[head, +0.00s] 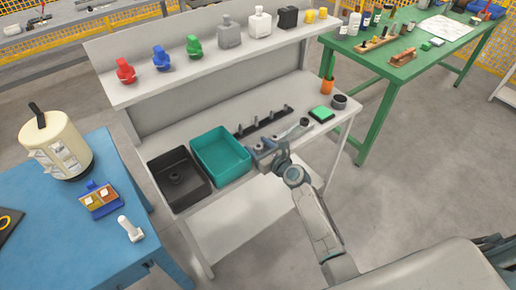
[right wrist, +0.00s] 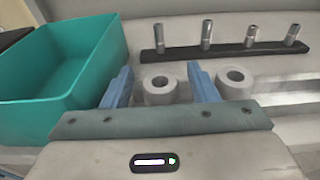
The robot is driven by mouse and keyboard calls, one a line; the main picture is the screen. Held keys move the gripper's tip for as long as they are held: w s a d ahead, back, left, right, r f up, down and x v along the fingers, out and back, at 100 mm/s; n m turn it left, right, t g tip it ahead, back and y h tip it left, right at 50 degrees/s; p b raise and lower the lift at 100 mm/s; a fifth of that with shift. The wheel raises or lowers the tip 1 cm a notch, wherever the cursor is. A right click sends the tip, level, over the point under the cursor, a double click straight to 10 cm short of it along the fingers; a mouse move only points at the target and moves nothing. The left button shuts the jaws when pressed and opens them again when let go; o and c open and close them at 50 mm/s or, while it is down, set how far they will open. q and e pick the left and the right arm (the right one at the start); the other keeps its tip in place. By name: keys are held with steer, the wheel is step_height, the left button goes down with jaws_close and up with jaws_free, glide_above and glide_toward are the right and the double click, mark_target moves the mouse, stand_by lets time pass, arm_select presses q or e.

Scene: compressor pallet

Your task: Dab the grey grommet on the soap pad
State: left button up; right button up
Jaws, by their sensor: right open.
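A grey grommet (right wrist: 159,90), a thick ring with a hole in its top, stands between the two blue fingers of my right gripper (right wrist: 160,78) in the right wrist view. The fingers are open, with a gap on each side of the ring. A second, similar grey ring (right wrist: 235,80) stands just outside the right finger. In the head view my right gripper (head: 264,150) is over the grey bench, just right of the teal bin, and mostly hides the rings. The soap pad (head: 321,112) is a green pad in a dark holder at the bench's right. My left gripper is not in view.
A teal bin (head: 235,176) and a black bin (head: 165,198) stand left of my right gripper. A black rack with several upright pegs (right wrist: 222,46) lies behind the rings. A dark round pot (head: 339,102) and an orange cup (head: 327,86) stand near the pad.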

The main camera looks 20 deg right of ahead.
steer(key=shift+w+f, duration=0.1)
steer(key=shift+w, duration=0.05)
steer(key=c, duration=1)
steer(key=shift+c, duration=0.2)
step_height(320, 180, up, 10)
steer(key=p, duration=0.3)
